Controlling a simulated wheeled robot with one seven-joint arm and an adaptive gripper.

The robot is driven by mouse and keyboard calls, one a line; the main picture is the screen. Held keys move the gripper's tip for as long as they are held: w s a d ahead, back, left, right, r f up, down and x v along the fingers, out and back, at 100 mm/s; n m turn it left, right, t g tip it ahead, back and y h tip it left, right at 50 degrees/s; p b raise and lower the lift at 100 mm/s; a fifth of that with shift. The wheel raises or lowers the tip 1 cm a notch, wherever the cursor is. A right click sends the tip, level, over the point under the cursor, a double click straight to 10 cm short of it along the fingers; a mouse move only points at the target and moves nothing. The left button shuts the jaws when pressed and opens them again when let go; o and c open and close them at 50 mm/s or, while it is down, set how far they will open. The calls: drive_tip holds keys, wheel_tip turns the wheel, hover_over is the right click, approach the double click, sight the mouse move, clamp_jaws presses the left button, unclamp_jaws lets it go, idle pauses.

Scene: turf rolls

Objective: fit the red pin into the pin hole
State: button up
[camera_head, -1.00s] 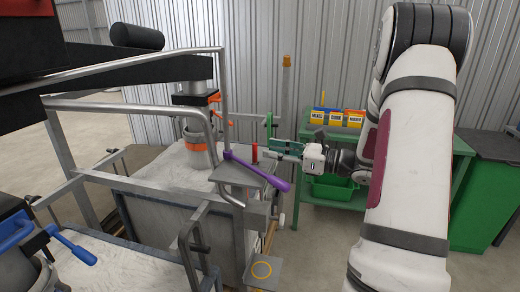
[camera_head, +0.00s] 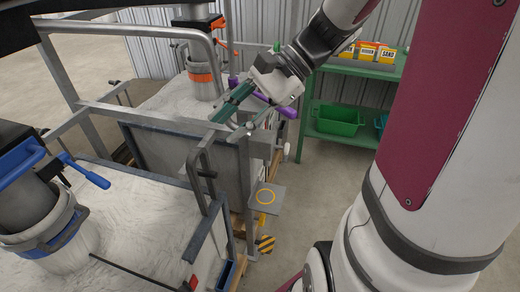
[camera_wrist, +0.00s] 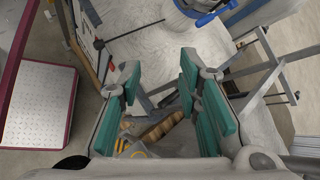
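My gripper (camera_head: 236,115) reaches in from the upper right over the grey frame beside the white-filled crates. In the wrist view its teal finger pads (camera_wrist: 165,95) are apart, with nothing held between them. A yellow ring marks a small grey plate (camera_head: 280,205) below and right of the gripper; I cannot make out whether a hole lies inside the ring. The red pin that stood by the purple handle earlier cannot be made out there now; my gripper covers much of that area. A small red piece (camera_head: 193,282) shows at the bottom edge, but I cannot tell what it is.
The purple handle (camera_head: 288,112) is partly behind my gripper. Metal rails and a bent tube (camera_head: 204,165) stand close by. A blue-handled clamp (camera_head: 85,173) is at left. A green shelf (camera_head: 345,135) with bins stands at the right. Floor shows between shelf and crates.

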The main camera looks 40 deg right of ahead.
drive_tip(key=s+a+r+n+t+h, duration=0.1)
drive_tip(key=s+a+n+h, duration=0.1)
drive_tip(key=s+n+h, duration=0.7)
drive_tip(key=s+n, duration=0.2)
drive_tip(key=n, duration=0.4)
drive_tip(key=shift+s+a+r+t+h, duration=0.15)
drive_tip(key=shift+s+r+t+h, duration=0.1)
drive_tip(key=shift+s+t+h, duration=0.1)
drive_tip(key=shift+o, duration=0.3)
